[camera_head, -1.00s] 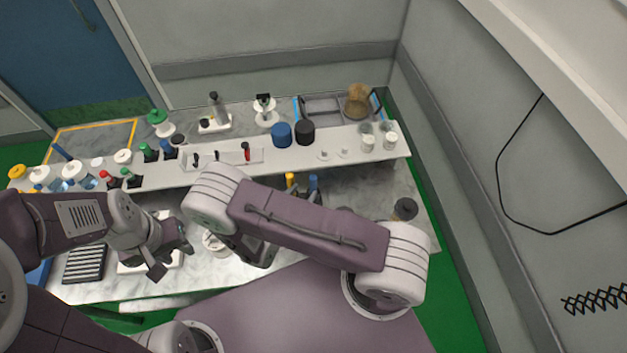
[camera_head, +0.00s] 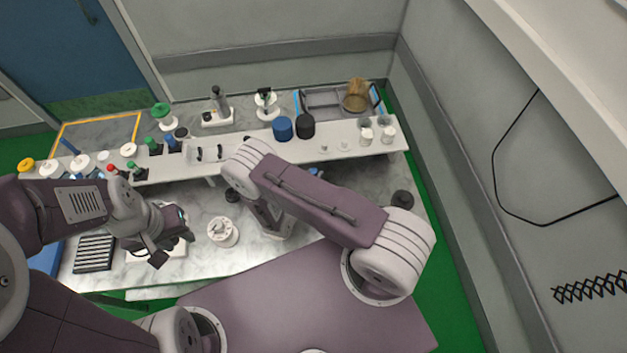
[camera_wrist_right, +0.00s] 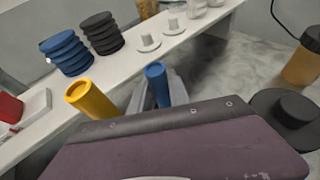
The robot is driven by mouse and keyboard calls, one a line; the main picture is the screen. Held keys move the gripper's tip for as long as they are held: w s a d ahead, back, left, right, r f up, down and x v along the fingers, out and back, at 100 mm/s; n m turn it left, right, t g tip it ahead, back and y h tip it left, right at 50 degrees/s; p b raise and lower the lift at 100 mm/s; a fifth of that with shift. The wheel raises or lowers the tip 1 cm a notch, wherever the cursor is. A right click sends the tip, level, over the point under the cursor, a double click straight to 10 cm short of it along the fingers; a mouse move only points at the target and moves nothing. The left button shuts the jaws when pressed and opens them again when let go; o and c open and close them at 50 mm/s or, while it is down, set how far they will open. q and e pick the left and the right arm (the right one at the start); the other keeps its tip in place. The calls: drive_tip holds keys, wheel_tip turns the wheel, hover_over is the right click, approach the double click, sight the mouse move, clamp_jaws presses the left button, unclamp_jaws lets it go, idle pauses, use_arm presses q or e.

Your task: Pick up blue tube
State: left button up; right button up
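The blue tube (camera_wrist_right: 156,84) is near the middle of the right wrist view, its lower end hidden behind my right gripper's purple housing. Pale grey shapes flank it; I cannot tell whether they are fingers or a stand. In the head view only a small blue bit (camera_head: 313,171) shows past my right forearm. A yellow tube (camera_wrist_right: 90,99) stands to its left in the wrist view. My right gripper (camera_head: 270,222) is mostly hidden under its own arm, its fingers unclear. My left gripper (camera_head: 170,246) is open and empty over the left of the bench.
A white round container (camera_head: 222,231) stands between my grippers. A dark round object (camera_head: 402,199) is at the right. Bare marble lies beside it.

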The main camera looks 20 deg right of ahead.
clamp_jaws()
